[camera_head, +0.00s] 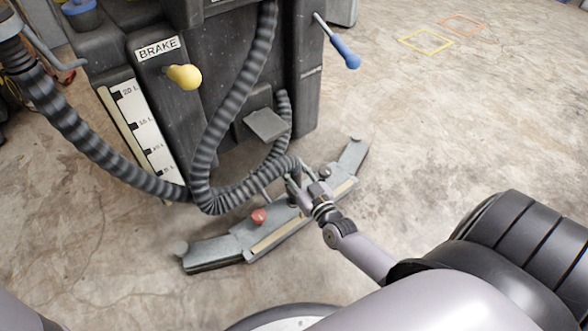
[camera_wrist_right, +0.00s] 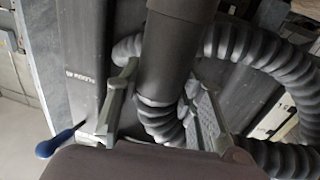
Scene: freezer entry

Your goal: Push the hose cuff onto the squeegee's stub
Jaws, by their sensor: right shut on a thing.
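The squeegee (camera_head: 235,243) lies on the floor in front of the machine, a long grey bar set diagonally, with a red knob (camera_head: 259,216) on it. The ribbed grey hose (camera_head: 207,165) hangs from the machine and loops down to the squeegee's middle. My right gripper (camera_head: 298,186) is over that middle. In the right wrist view its two fingers are around the smooth dark hose cuff (camera_wrist_right: 168,55), shut on it. The squeegee's stub is not visible; my gripper and the hose cover that spot, so I cannot tell whether cuff and stub touch. My left gripper is out of view.
The dark machine body (camera_head: 215,90) stands just behind, with a yellow brake knob (camera_head: 185,76), a level scale (camera_head: 140,130) and a blue-handled lever (camera_head: 345,54) sticking out right. The hose's slack loop hangs close to my right gripper. Floor to the right is clear.

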